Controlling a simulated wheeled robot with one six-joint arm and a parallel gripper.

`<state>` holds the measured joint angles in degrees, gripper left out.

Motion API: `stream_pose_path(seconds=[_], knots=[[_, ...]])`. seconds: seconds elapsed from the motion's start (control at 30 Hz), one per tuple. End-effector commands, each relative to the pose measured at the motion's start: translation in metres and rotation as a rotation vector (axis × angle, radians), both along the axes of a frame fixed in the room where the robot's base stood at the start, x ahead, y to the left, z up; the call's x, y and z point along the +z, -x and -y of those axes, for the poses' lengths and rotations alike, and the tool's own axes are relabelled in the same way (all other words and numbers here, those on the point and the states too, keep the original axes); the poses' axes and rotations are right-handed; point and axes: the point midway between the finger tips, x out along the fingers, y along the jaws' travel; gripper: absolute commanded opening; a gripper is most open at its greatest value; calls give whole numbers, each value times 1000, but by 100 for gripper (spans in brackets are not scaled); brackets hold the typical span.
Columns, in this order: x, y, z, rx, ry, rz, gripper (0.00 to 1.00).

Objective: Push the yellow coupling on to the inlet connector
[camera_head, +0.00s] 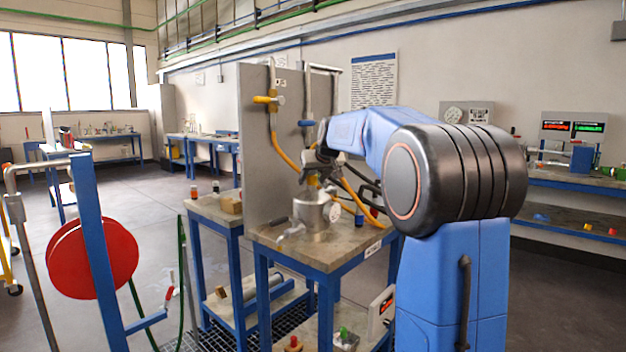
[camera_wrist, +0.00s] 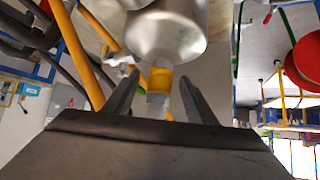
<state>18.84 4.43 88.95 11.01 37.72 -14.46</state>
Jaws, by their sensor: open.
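The silver vessel (camera_head: 312,212) stands on the near bench, and its rounded metal body (camera_wrist: 165,32) fills the top of the wrist view. The yellow coupling (camera_wrist: 160,80) is a short yellow band with a pale, clear-looking part toward my gripper. It lies in line with a short pale neck on the vessel, which looks like the inlet connector (camera_wrist: 162,64). I cannot tell how far the coupling sits on it. My gripper (camera_wrist: 158,84) is open, one finger on each side of the coupling, with visible gaps. In the head view my gripper (camera_head: 312,172) is just above the vessel and partly hides the coupling.
A grey upright panel (camera_head: 258,150) stands close behind the vessel. A yellow hose (camera_head: 283,152) hangs from it and passes near my gripper; it also crosses the wrist view (camera_wrist: 78,52). A red hose reel (camera_head: 92,258) stands at left. Open floor lies beyond.

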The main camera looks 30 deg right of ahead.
Motion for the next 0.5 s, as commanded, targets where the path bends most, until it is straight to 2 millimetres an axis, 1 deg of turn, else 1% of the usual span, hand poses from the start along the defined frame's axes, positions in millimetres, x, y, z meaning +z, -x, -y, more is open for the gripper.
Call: stream_pose_path(seconds=[0.13,0.23,0.5], knots=[[4,4,-1,0,0,1,51],[12,13,-2,0,0,1,51],[46,52,-9,-1,1,2,51]])
